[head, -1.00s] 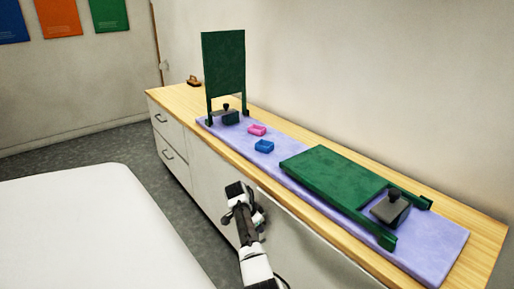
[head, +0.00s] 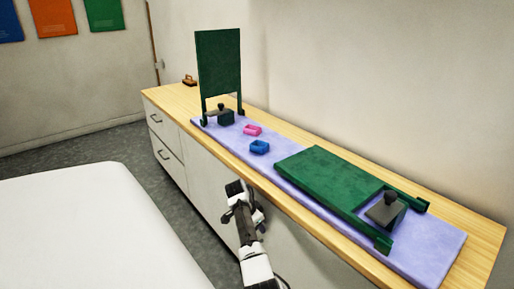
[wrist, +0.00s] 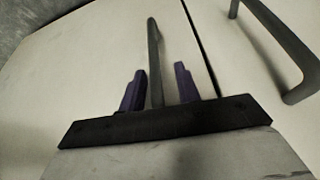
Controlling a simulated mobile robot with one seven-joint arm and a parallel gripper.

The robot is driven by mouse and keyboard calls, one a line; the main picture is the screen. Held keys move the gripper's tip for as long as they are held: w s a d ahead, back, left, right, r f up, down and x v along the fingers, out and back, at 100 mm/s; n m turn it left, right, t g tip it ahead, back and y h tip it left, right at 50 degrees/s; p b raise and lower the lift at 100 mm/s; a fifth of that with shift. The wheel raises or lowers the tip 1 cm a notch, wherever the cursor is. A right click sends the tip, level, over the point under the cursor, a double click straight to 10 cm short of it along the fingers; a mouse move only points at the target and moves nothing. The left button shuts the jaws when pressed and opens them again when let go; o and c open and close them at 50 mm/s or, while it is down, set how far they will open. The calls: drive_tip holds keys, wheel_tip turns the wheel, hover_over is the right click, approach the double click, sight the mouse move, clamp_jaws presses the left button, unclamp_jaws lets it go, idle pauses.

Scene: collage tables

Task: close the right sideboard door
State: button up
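The sideboard (head: 207,181) has a wooden top and pale fronts, along the wall. In the wrist view, two pale door panels meet at a thin dark seam. A dark bar handle (wrist: 154,50) on the left panel (wrist: 95,60) rises between the purple fingers of my gripper (wrist: 160,72). The fingers are apart, one on each side of the handle; I cannot tell whether they touch it. A second dark handle (wrist: 275,40) is on the right panel (wrist: 245,75). In the head view my gripper (head: 240,200) is at the sideboard's front and hides part of it.
A lavender mat (head: 425,255) on the top carries an upright green board (head: 219,62), a lying green board (head: 325,175), a pink block (head: 252,130), a blue block (head: 259,147) and dark knobbed blocks. A white surface (head: 80,225) lies left, with grey floor between.

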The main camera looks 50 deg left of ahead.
drive_tip(key=shift+s, duration=0.15)
drive_tip(key=shift+s+r, duration=0.1)
drive_tip(key=shift+r, duration=0.05)
drive_tip(key=p+v, duration=0.1)
drive_tip(key=v, duration=1.2)
drive_tip(key=shift+r, duration=0.25)
